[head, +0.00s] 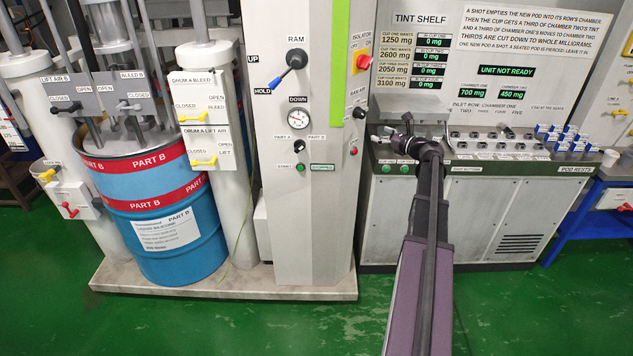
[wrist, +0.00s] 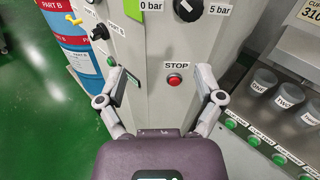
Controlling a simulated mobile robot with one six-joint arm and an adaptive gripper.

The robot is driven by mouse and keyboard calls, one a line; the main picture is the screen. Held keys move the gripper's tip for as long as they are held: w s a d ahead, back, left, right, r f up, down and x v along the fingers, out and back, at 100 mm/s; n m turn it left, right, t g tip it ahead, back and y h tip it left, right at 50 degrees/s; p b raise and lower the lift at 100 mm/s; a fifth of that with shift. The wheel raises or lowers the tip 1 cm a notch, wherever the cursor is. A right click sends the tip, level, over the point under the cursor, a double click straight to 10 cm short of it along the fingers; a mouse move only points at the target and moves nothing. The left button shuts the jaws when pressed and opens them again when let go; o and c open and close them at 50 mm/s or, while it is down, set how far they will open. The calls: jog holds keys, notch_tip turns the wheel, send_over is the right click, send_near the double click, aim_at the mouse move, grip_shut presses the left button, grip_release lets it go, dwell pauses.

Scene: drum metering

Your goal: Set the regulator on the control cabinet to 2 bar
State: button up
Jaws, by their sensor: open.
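The control cabinet (head: 325,220) is a tall light-grey cabinet in the middle of the head view. The regulator (head: 360,112) is a small black knob on its right face, below the label RAM AIR. In the wrist view the regulator (wrist: 188,8) is cut off by the top edge, between the labels 0 bar and 5 bar; its setting cannot be read. My gripper (head: 376,133) is close to that face, below and right of the knob. In the wrist view my gripper (wrist: 160,83) is open and empty, its fingers spread on either side of the red STOP button.
The red STOP button (wrist: 175,81) is below the regulator. A round gauge (head: 299,121) and a blue ram lever (head: 290,68) are on the cabinet front. The tint bench (head: 500,215) stands right, with cups and green buttons. A blue drum (head: 165,230) stands left.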

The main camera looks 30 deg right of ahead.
jog(key=a+f+n+g+y+b, duration=0.1)
jog(key=a+f+n+g, duration=0.2)
jog(key=a, duration=0.9)
jog(key=a+f+n+g+y+b, duration=0.1)
jog(key=a+f+n+g, duration=0.3)
jog(key=a+f+n, duration=0.3)
jog(key=shift+s+a+f+n, duration=0.3)
jog(key=shift+a+n, duration=0.8)
jog(key=shift+a, duration=1.55)
jog(key=s+a+f+n+g+h, duration=0.1)
jog(key=s+a+f+n+g, duration=0.3)
jog(key=a, duration=0.4)
jog(key=s+a+f+n+g+h, duration=0.1)
jog(key=s+a+f+n+g, duration=0.1)
jog(key=s+a+n, duration=0.4)
jog(key=s+a+f+n+g+h, duration=0.3)
jog(key=s+a+n+h, duration=0.2)
jog(key=s+a+n, duration=0.4)
jog(key=shift+s+g, duration=0.3)
jog(key=shift+s, duration=0.35)
